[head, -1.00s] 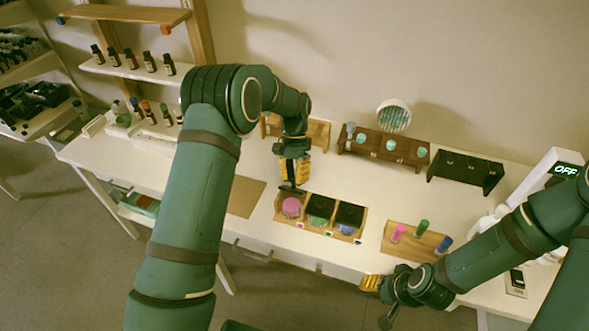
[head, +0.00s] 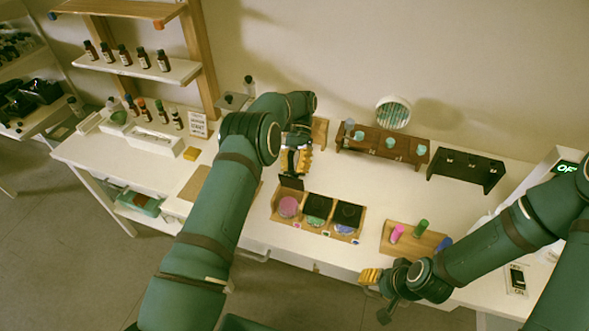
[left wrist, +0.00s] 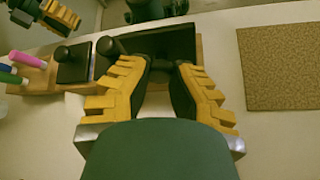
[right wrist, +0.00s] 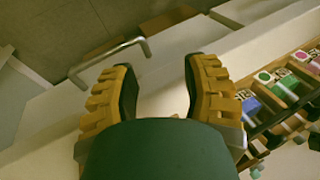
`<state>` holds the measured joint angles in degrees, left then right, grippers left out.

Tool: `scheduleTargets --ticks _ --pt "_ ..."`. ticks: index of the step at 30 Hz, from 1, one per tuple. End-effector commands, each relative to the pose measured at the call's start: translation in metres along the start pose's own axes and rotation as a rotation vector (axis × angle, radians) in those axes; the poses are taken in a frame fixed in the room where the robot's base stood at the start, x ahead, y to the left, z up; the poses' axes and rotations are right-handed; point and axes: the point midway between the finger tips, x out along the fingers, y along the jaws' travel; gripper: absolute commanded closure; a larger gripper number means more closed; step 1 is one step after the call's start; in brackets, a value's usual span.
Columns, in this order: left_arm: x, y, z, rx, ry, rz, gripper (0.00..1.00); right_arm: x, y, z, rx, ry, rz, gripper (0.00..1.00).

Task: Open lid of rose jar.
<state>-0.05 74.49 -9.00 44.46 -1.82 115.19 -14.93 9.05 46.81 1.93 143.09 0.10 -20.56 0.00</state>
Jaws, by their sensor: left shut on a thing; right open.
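The rose jar (head: 289,206), with pink contents, stands uncovered in the left compartment of the wooden jar holder (head: 326,230). My left gripper (head: 294,168) is above and behind it, shut on the knob of a black square lid (head: 291,183). The lid looks tilted and apart from the jar. It fills the space beyond my fingertips in the left wrist view (left wrist: 165,38). The green jar (head: 315,221) and blue-purple jar (head: 345,229) have black lids on top. My right gripper (head: 371,277) is open and empty at the table's front edge; its fingers are apart in the right wrist view (right wrist: 160,75).
A wooden rack with pink, green and blue sticks (head: 408,243) stands right of the jars. A brown bottle stand (head: 370,150) and a black stand (head: 467,170) are behind. A brown mat (left wrist: 278,65) lies beside the jar holder. Bottle shelves (head: 135,65) stand at the left.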

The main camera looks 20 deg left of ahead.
Motion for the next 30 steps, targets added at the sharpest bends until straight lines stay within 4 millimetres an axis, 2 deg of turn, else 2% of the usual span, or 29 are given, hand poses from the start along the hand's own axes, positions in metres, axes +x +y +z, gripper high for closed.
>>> scheduleTargets --ticks 1,9,10,13,30 --pt "0.0051 -0.0006 -0.0040 0.001 -0.007 0.003 1.00 0.0006 0.0002 0.0001 0.000 0.000 0.000 0.53" --pt "0.0056 -0.0007 -0.0041 0.001 -0.007 0.003 1.00 0.0006 0.0002 0.0001 0.000 0.000 0.000 0.53" --pt "0.0056 -0.0007 -0.0041 0.001 -0.007 0.003 0.74 0.0006 0.0002 0.0000 0.000 0.000 0.000 0.53" --pt "0.0050 -0.0007 -0.0036 0.000 -0.007 0.002 0.39 0.0005 0.0002 0.0000 0.000 0.000 0.000 0.53" --pt "0.0013 0.0004 0.0001 0.002 0.014 -0.006 0.39 -0.0010 -0.0004 -0.0003 0.000 0.000 0.000 0.53"
